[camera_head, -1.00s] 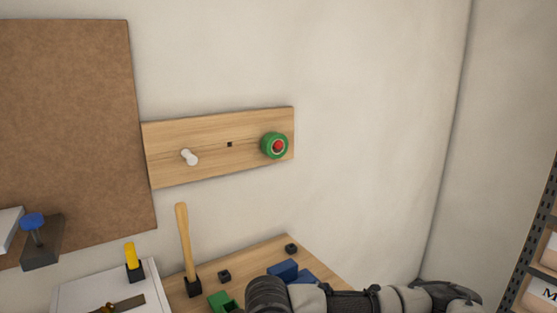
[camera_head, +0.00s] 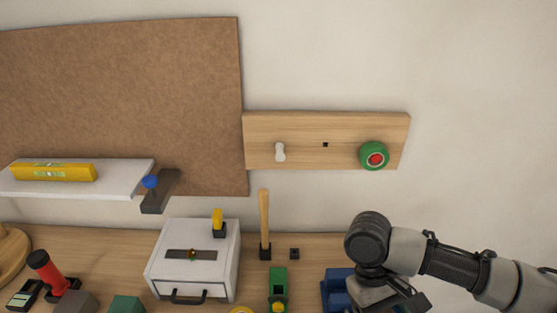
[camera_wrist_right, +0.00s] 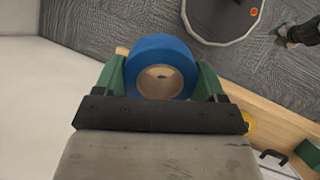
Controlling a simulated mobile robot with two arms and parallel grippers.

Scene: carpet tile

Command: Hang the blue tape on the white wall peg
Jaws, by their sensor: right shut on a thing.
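The white wall peg (camera_head: 280,151) sticks out of the left part of a wooden board (camera_head: 300,128) on the wall, and nothing hangs on it. A green tape roll (camera_head: 373,155) hangs on a red peg at the board's right end. My right gripper (camera_wrist_right: 160,78) is shut on the blue tape (camera_wrist_right: 160,50), whose cardboard core faces the wrist camera. In the head view my right arm comes in from the right, below the board, and its fingers and the blue tape are not clearly visible there. My left gripper is in neither view.
A white drawer box (camera_head: 195,248), an upright wooden-handled tool (camera_head: 264,220), a green block (camera_head: 278,285) and a blue bin (camera_head: 336,290) stand on the workbench. A shelf (camera_head: 120,180) with a yellow level (camera_head: 53,172) is left. The wall before the peg is clear.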

